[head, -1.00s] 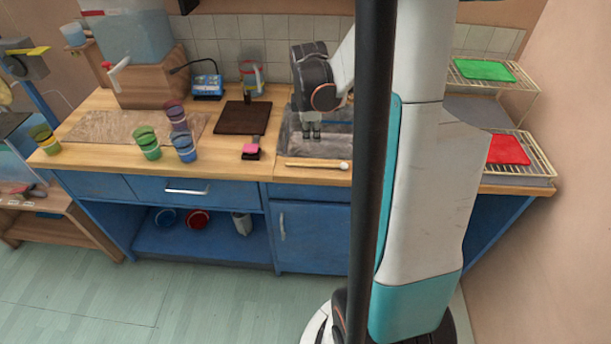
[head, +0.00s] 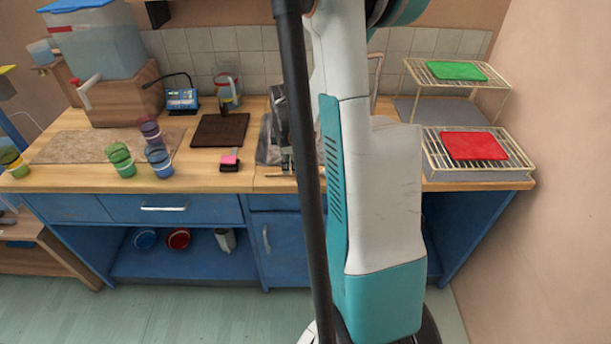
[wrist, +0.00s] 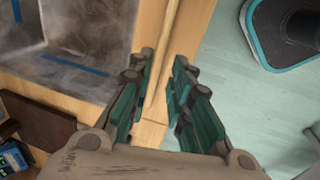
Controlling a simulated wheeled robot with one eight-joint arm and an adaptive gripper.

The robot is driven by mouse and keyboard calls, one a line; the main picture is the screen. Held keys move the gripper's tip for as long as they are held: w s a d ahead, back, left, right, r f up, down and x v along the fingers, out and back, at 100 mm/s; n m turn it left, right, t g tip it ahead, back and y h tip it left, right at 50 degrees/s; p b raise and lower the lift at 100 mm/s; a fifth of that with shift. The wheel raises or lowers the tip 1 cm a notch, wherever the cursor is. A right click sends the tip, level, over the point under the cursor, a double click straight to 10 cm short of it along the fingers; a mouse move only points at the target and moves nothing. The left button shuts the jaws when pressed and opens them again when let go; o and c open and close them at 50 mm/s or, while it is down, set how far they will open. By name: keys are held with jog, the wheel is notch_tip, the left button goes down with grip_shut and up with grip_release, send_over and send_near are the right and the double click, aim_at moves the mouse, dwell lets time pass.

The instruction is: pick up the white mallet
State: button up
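The mallet lies along the front edge of the wooden counter. In the wrist view its pale wooden handle (wrist: 163,45) runs from the top edge down between my fingers. In the head view only a short piece of the handle (head: 277,176) shows; my arm hides the rest, and the white head shows in neither current view. My gripper (wrist: 160,75) is open, one finger on each side of the handle, with gaps visible. In the head view my gripper (head: 286,164) is low over the counter's front edge, partly hidden. I cannot tell its exact height above the handle.
A sink basin (wrist: 88,35) lies just behind the handle. A pink-topped block (head: 230,160) and a dark board (head: 220,130) are to the left, with coloured cups (head: 120,160) beyond. A wire rack (head: 475,172) with a red pad (head: 473,146) stands at right.

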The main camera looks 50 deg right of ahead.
aim_at(291, 172)
jog(key=f, duration=0.1)
jog(key=f+b, duration=0.1)
jog(key=f, duration=0.1)
jog(key=shift+w+d+f, duration=0.25)
jog(key=shift+w+d, duration=0.05)
jog(key=shift+w, duration=0.05)
grip_shut()
jog(key=shift+r, duration=0.15)
